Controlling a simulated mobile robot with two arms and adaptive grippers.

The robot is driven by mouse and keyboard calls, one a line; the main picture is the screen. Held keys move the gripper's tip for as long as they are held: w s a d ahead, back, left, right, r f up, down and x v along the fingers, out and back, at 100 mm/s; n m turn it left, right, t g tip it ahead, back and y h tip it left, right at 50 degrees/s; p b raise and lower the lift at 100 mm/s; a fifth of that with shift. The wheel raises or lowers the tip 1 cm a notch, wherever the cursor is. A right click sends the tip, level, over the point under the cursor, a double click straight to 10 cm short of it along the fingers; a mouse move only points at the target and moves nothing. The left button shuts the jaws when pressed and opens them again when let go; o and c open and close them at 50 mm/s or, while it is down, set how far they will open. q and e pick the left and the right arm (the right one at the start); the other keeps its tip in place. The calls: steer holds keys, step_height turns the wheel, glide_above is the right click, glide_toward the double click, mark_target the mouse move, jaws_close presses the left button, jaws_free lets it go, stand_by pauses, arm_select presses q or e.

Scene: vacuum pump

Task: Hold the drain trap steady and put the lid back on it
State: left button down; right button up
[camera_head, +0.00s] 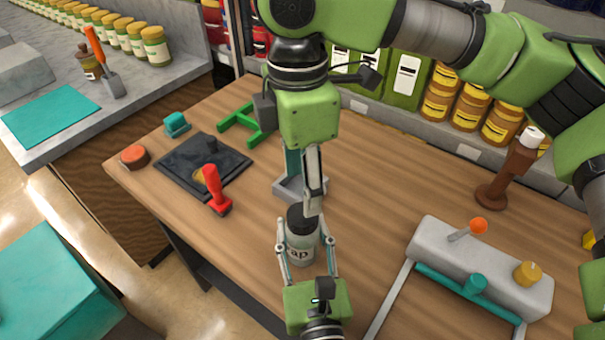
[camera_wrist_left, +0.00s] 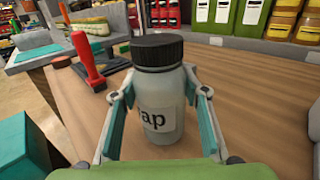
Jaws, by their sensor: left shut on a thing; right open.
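The drain trap (camera_head: 300,250) is a pale grey-green bottle with a label of which "ap" can be read. It stands upright between the fingers of my left gripper (camera_head: 305,241), which is shut on its sides; the left wrist view shows the trap (camera_wrist_left: 160,100) close up. The black ribbed lid (camera_wrist_left: 157,49) sits on the trap's mouth, and it also shows in the head view (camera_head: 297,219). Whether it is screwed down cannot be told. My right gripper (camera_head: 312,205) points down just over the lid, open; its fingers look edge-on and partly hide the lid.
A grey device (camera_head: 480,270) with an orange-knobbed lever stands at right. The wooden table between is clear.

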steer(key=n, duration=0.6)
steer(key=shift+r+n, duration=0.25)
steer(key=shift+n, duration=0.15)
steer(key=shift+f, duration=4)
steer(key=c, duration=1.1)
steer(key=shift+c, duration=0.3)
